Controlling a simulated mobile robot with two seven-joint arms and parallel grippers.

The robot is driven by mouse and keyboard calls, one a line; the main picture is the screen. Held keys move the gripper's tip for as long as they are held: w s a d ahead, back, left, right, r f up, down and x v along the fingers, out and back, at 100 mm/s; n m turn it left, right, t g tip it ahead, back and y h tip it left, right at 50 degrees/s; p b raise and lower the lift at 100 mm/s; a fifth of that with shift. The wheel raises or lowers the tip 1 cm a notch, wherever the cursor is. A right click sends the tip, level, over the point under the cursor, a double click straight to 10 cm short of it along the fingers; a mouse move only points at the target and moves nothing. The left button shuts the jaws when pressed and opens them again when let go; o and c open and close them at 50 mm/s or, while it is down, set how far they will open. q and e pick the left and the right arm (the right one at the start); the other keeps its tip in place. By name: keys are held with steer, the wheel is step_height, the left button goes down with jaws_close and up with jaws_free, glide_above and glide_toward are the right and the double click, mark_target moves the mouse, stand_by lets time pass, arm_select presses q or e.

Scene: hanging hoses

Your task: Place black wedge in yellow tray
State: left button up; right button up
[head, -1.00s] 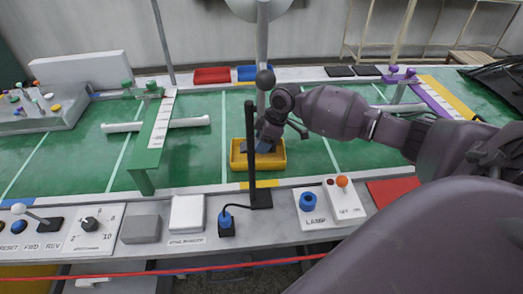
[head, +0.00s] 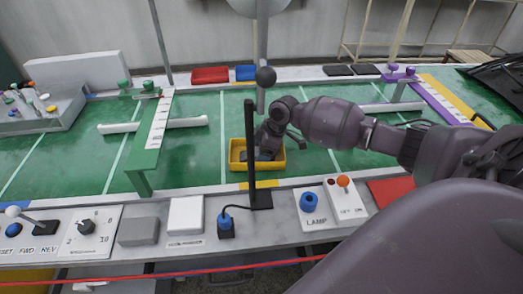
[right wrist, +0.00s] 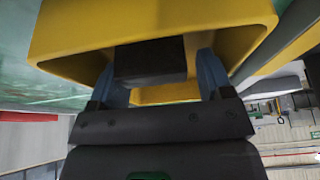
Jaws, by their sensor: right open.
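The yellow tray (head: 239,165) stands on the green table in the middle of the head view, and its inner wall fills the top of the right wrist view (right wrist: 240,28). My right gripper (head: 264,155) reaches down into the tray. In the right wrist view the black wedge (right wrist: 150,62) lies between the two blue fingers of my right gripper (right wrist: 160,78), within the tray. The fingers are open on either side of it. In the head view the wedge is hard to tell from the gripper. My left gripper is not in view.
Red (head: 210,75) and blue (head: 250,72) trays sit behind. Control boxes line the front ledge.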

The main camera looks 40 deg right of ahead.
steer(key=shift+d+r, duration=0.15)
steer(key=shift+r, duration=0.35)
steer(key=p+v, duration=0.2)
steer(key=v, duration=0.8)
steer(key=shift+s, duration=0.1)
steer(key=shift+s+d+r, duration=0.15)
steer(key=shift+r, duration=0.4)
